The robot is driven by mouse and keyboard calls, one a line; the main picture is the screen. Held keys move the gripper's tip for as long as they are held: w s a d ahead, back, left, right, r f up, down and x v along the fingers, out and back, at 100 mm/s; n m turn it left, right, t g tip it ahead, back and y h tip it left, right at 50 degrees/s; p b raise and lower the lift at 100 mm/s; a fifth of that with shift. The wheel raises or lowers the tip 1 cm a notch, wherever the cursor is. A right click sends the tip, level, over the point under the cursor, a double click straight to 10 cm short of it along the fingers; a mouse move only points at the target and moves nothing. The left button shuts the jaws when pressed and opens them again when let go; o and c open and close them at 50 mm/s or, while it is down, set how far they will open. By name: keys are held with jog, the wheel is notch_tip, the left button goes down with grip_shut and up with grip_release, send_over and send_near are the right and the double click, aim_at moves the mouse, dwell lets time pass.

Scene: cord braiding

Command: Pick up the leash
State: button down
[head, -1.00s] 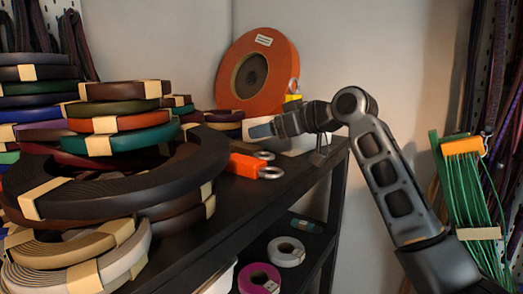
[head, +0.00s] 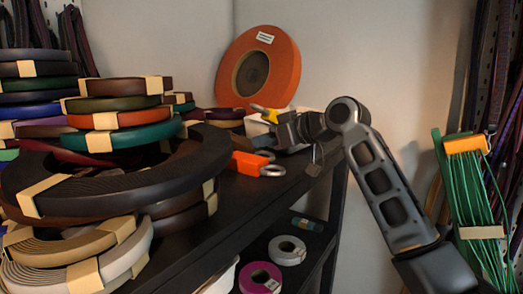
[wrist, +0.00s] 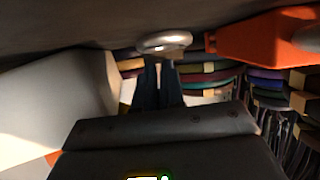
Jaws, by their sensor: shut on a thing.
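My gripper (head: 282,131) is at the back of the black shelf, shut, with its fingertips partly hidden in the head view. In the wrist view, dark blue fingers (wrist: 158,85) point toward a metal ring (wrist: 163,42) at the top. An orange leash piece (head: 245,164) with a metal ring lies on the shelf in front of my gripper. It also shows in the wrist view (wrist: 265,36). The leash's strap cannot be made out.
Stacks of coiled straps (head: 110,185) fill the shelf's left side. A large orange roll (head: 285,60) leans on the back wall. Green cords (head: 475,190) hang at the right. Smaller rolls (head: 287,251) sit on the lower shelf.

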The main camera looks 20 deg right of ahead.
jog(key=shift+d+f, duration=0.2)
jog(key=shift+f, duration=0.45)
jog(key=shift+d+f, duration=0.2)
jog(key=shift+f, duration=0.4)
jog(key=r, duration=0.4)
jog(key=shift+w+d+r, duration=0.15)
jog(key=shift+d+r, duration=0.1)
jog(key=shift+d, duration=0.1)
jog(key=s+d+r+b, duration=0.1)
jog(key=s+d+r, duration=0.5)
jog(key=d, duration=0.3)
jog(key=shift+r, duration=0.65)
jog(key=shift+c, duration=1.9)
grip_release()
